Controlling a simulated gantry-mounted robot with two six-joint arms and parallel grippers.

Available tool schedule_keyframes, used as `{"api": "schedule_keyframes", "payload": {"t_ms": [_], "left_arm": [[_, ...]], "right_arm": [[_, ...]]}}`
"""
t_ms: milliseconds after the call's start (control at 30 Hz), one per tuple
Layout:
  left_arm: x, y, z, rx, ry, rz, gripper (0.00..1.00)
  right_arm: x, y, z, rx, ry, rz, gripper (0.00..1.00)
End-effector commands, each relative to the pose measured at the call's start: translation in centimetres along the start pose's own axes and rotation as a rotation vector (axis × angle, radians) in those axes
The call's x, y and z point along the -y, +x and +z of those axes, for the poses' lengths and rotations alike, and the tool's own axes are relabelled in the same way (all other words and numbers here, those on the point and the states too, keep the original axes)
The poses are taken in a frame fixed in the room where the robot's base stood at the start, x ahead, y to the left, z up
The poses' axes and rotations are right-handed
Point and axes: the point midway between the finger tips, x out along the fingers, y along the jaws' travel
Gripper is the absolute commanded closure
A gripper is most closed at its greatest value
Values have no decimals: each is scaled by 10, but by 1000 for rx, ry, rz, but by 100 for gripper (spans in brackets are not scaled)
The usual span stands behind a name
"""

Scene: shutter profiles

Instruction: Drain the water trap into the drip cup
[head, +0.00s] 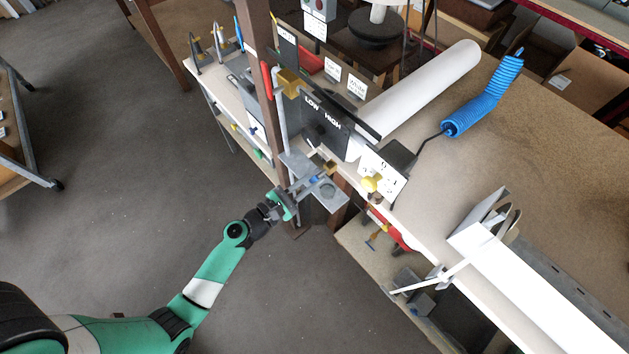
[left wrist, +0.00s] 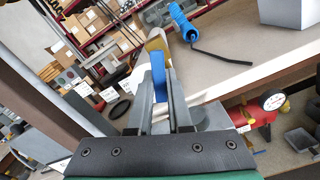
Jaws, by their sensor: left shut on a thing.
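My left gripper (head: 303,187) reaches the bench's front edge from the lower left. In the left wrist view its two fingers (left wrist: 158,105) are shut on a flat blue lever (left wrist: 158,76). A brass fitting (left wrist: 157,44) sits just beyond the lever; it also shows in the head view (head: 330,168). These look like the water trap's drain valve, though the trap's body is hard to make out. A grey ledge (head: 334,201) lies just right of the gripper, with a round dark opening, perhaps the drip cup, on it. Whether any water is in it cannot be seen. My right gripper is not in view.
A brown post (head: 262,80) and a grey pipe with a red-handled brass valve (head: 287,82) stand close behind the gripper. A LOW/HIGH panel (head: 325,128), white tube (head: 425,85) and blue coiled hose (head: 490,95) are on the bench. Open floor lies left.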

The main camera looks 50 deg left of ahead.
Motion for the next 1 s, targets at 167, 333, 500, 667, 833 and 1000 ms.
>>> {"api": "schedule_keyframes", "payload": {"t_ms": [167,333,500,667,833,1000], "left_arm": [[-4,0,-1,1,167,2,100],[-8,0,0,1,330,1,100],[-12,0,2,1,491,2,100],[-16,0,4,1,643,1,100],[-19,0,7,1,798,2,100],[-22,0,10,1,930,2,100]], "right_arm": [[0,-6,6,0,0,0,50],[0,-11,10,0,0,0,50],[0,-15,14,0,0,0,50],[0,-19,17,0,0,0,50],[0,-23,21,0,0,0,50],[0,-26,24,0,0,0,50]]}}
